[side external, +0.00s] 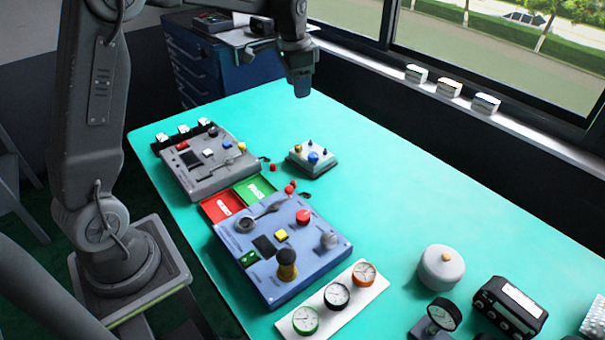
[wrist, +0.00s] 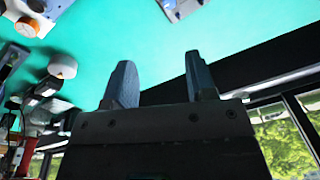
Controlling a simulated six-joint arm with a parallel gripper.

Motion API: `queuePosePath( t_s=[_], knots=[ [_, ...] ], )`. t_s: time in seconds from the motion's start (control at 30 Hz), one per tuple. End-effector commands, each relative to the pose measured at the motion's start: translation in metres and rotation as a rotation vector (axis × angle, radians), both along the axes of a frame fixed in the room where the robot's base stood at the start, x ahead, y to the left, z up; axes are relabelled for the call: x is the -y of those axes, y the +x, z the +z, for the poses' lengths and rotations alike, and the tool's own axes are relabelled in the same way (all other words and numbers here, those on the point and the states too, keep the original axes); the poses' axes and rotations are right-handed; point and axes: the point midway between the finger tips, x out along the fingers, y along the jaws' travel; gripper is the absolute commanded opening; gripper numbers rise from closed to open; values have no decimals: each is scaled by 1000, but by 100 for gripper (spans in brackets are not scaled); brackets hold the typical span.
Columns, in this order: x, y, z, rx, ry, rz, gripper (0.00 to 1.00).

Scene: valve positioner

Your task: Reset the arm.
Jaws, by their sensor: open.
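My gripper (side external: 301,86) hangs over the far part of the teal table (side external: 400,185), pointing down. It is clear of everything on the table. In the wrist view my gripper (wrist: 160,82) shows two dark fingers standing apart with nothing between them. My arm rises from its base at the left and reaches across the top of the side view.
A blue control box (side external: 270,265), a grey control box (side external: 205,170), red (side external: 222,206) and green (side external: 254,190) trays and a small knob block (side external: 312,160) stand on the table. A dial panel (side external: 340,297) and a white round canister (side external: 441,268) are nearer. The table's middle right is clear.

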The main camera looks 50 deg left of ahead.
Motion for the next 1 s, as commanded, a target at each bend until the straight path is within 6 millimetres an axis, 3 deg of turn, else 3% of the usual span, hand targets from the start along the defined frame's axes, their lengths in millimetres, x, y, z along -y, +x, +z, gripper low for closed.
queuePosePath(
  t_s=[0.03, 0.1, 0.3, 0.47, 0.6, 0.8, 1.0],
  knots=[
    [15, -17, 17, 29, 3, 16, 51],
    [32, -39, 32, 63, 1, 46, 51],
    [75, -109, 59, 160, -19, 132, 51],
    [103, -169, 63, 236, -50, 197, 51],
    [120, -217, 55, 297, -86, 251, 51],
    [131, -259, 37, 351, -129, 303, 51],
    [134, -270, 29, 365, -143, 321, 51]
  ],
)
